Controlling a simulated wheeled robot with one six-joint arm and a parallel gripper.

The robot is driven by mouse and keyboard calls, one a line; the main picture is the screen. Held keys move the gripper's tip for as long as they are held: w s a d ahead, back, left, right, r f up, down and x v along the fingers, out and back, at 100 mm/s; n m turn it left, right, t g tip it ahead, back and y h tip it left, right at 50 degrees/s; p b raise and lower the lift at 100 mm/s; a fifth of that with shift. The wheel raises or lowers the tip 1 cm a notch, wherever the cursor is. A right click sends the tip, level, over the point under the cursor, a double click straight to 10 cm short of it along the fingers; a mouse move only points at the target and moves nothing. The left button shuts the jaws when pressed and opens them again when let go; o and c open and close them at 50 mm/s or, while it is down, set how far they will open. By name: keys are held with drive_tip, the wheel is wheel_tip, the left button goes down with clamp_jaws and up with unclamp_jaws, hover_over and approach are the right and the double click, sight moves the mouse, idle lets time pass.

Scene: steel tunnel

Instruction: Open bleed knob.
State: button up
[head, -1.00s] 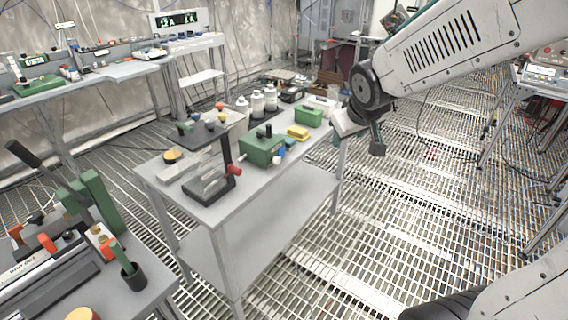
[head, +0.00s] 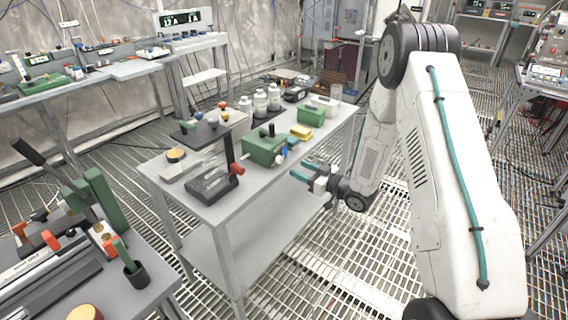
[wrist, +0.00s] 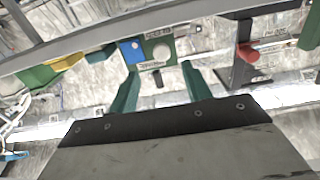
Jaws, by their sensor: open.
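A green box (head: 263,146) stands on the grey bench, with a blue part (head: 282,157) on its near side. In the wrist view the front of this box (wrist: 155,71) shows a pale round knob (wrist: 161,52), the blue part (wrist: 132,50) and small labels too blurred to read. I cannot tell which part is the bleed knob. My gripper (head: 309,170) is open and empty, off the bench's near right edge and facing the box. In the wrist view my gripper's teal fingers (wrist: 159,72) stand apart, one on each side below the knob, not visibly touching it.
A dark stand with a red knob (head: 237,168) is left of the green box; the red knob also shows in the wrist view (wrist: 247,53). A yellow block (head: 301,131), a smaller green box (head: 312,115) and white bottles (head: 260,103) stand behind. The grated floor beside the bench is clear.

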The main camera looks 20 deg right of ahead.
sight(282, 161)
drive_tip(key=x, duration=0.7)
drive_tip(key=shift+w+a, duration=0.2)
drive_tip(key=shift+a, duration=0.05)
drive_tip(key=c, duration=1)
